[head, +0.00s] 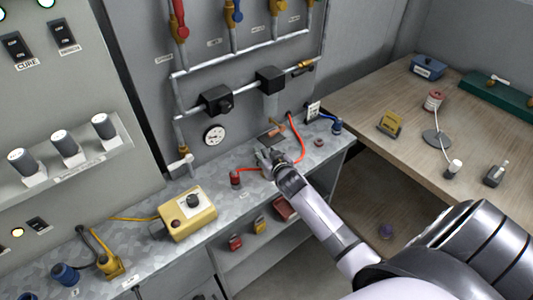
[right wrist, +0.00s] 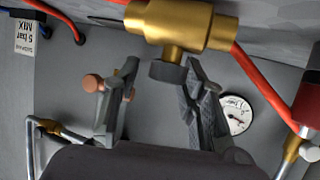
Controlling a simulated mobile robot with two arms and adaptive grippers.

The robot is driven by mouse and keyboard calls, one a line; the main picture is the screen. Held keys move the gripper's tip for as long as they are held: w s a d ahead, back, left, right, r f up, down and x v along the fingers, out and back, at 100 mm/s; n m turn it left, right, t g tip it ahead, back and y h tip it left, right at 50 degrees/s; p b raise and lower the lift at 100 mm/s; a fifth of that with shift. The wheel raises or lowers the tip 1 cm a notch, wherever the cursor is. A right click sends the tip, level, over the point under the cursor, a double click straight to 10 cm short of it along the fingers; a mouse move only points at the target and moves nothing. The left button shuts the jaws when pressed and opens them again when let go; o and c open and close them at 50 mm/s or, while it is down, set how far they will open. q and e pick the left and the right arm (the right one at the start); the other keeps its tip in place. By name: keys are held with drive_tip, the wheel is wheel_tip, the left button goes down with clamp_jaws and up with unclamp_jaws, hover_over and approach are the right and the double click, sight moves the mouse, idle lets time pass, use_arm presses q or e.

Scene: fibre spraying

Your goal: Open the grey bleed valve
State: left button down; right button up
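In the right wrist view a brass tee fitting (right wrist: 180,22) sits in line with an orange-red hose. A short dark grey knob (right wrist: 167,72) sticks out of it toward my gripper; it looks like the bleed valve. My right gripper (right wrist: 160,78) has its fingers apart, one on each side of the knob, with gaps visible. In the head view my right gripper (head: 268,158) is over the back of the metal bench, by the red hose, and hides the fitting. My left gripper is not in view.
A pressure gauge (head: 214,135) and pipes with black blocks (head: 270,79) are on the wall behind. A red-topped fitting (head: 235,178) and a yellow box (head: 187,217) stand left on the bench (head: 140,240). A wooden table (head: 380,95) is to the right.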

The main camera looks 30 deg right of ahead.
drive_tip(key=shift+c, duration=0.3)
clamp_jaws()
idle(0.6)
